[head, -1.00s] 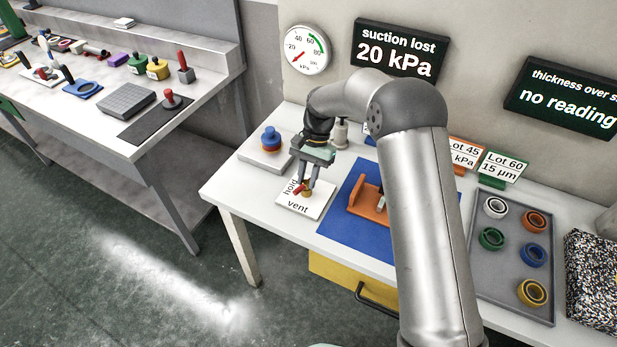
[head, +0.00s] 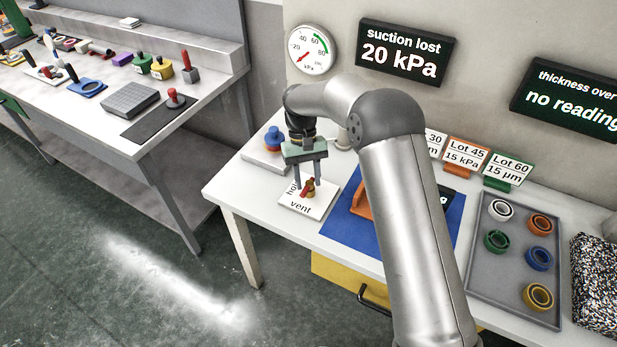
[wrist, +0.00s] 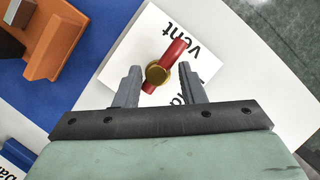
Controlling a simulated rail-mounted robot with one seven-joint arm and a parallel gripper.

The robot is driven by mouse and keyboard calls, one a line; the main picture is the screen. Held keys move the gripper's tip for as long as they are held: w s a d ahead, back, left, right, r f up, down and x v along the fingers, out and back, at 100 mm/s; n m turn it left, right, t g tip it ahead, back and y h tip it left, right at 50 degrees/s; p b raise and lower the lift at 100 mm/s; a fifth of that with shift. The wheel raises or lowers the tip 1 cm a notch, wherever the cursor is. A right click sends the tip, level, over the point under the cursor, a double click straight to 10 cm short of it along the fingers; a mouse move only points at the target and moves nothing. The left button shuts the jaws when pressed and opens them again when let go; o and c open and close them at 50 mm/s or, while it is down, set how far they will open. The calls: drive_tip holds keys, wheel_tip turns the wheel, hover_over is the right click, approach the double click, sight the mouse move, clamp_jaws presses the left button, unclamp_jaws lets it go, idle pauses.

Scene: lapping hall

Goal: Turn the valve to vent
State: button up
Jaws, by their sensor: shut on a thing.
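The valve (head: 309,189) has a red lever handle on a brass hub and sits on a white plate (head: 322,207) marked "hold" and "vent". In the wrist view, the red handle (wrist: 174,51) slants across the brass hub (wrist: 157,74), its upper end beside the word "vent". The "hold" word is partly hidden by a finger.
A dark display (head: 405,54) reads "suction lost 20 kPa". Right of the plate are a blue mat (head: 341,228) and an orange fixture (head: 361,203). A blue-topped knob (head: 273,137) stands behind left. A grey tray (head: 494,270) holds several coloured rings.

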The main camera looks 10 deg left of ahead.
drive_tip(key=shift+o, duration=0.3)
drive_tip(key=shift+a+n, duration=0.15)
drive_tip(key=shift+n, duration=0.15)
drive_tip(key=o, duration=0.9)
drive_tip(key=shift+o, duration=0.2)
drive_tip(key=v, duration=1.7)
drive_tip(key=shift+a+p, duration=0.2)
drive_tip(key=shift+p, duration=0.15)
drive_tip(key=shift+r, duration=0.15)
drive_tip(key=s+d+r+m+t+y, duration=0.1)
drive_tip(key=s+d+r, duration=0.3)
drive_tip(key=d, duration=0.5)
drive_tip(key=s+d+r+m+t, duration=0.1)
drive_tip(key=s+d+r, duration=0.3)
drive_tip(key=d, duration=0.5)
drive_tip(key=s+d+f+m+t, duration=0.1)
drive_tip(key=s+d+f, duration=0.2)
drive_tip(key=s, duration=0.5)
drive_tip(key=s+d+f+m, duration=0.1)
drive_tip(key=s+d+f, duration=0.2)
drive_tip(key=s+d, duration=0.3)
drive_tip(key=s+d+f+m+t+y, duration=0.1)
drive_tip(key=s+d+f+m, duration=0.1)
drive_tip(key=s, duration=0.8)
drive_tip(key=d+f, duration=0.1)
drive_tip(key=d, duration=0.1)
drive_tip(key=shift+s+d+f+t, duration=0.25)
drive_tip(key=shift+d+f+t, duration=0.05)
drive_tip(key=shift+f, duration=0.05)
